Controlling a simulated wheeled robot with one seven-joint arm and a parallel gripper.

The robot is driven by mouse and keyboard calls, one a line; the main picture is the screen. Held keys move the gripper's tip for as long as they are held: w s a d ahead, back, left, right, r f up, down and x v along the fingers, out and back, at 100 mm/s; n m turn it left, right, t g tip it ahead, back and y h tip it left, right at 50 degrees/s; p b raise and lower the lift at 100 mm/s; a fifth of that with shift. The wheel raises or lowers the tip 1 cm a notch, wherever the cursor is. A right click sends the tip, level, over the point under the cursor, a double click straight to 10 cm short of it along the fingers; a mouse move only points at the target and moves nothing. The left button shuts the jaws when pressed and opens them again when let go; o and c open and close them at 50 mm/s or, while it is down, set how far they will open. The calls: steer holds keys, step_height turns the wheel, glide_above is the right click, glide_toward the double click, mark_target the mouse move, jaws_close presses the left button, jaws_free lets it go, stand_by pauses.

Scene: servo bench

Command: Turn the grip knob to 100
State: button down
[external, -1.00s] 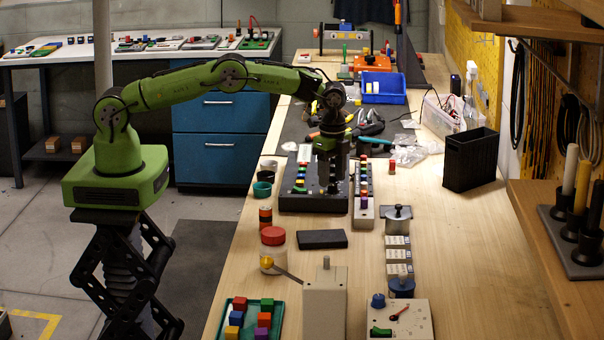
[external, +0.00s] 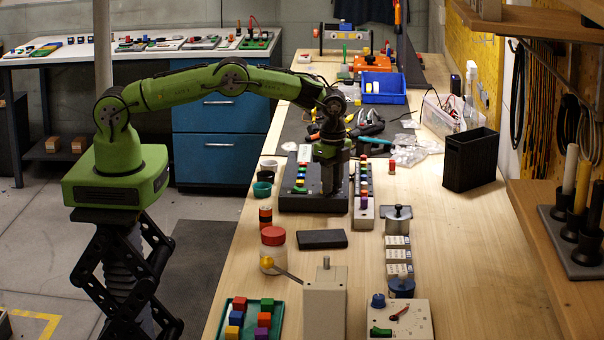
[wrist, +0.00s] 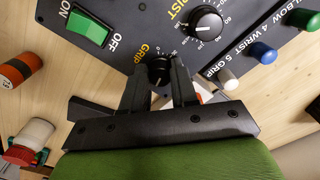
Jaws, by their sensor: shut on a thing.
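The grip knob (wrist: 158,72) is a small black dial on the dark control panel (wrist: 115,15), with the yellow word GRIP beside it in the wrist view. My gripper (wrist: 157,82) is shut on this knob, one finger on each side. A pale pointer line shows on the knob, but its reading is too small to tell and the fingers hide part of the scale. In the external view my gripper (external: 331,185) reaches down onto the panel (external: 300,203), and the knob is hidden there.
The wrist knob (wrist: 205,25) and a green ON/OFF rocker switch (wrist: 90,28) sit on the same panel. Blue (wrist: 262,53) and white (wrist: 228,78) buttons line the panel to the right. A red-lidded jar (external: 273,250) and a black block (external: 322,239) stand in front.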

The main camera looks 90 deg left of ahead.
steer(key=shift+n, duration=0.4)
steer(key=n+b, duration=0.1)
steer(key=n, duration=0.3)
steer(key=shift+n, duration=0.4)
steer(key=n, duration=0.5)
steer(key=shift+n, duration=0.7)
steer(key=c, duration=0.9)
jaws_free()
steer(key=shift+o, duration=0.2)
steer(key=shift+d+r, duration=0.1)
step_height(320, 180, up, 16)
steer(key=p, duration=0.3)
steer(key=shift+f, duration=0.2)
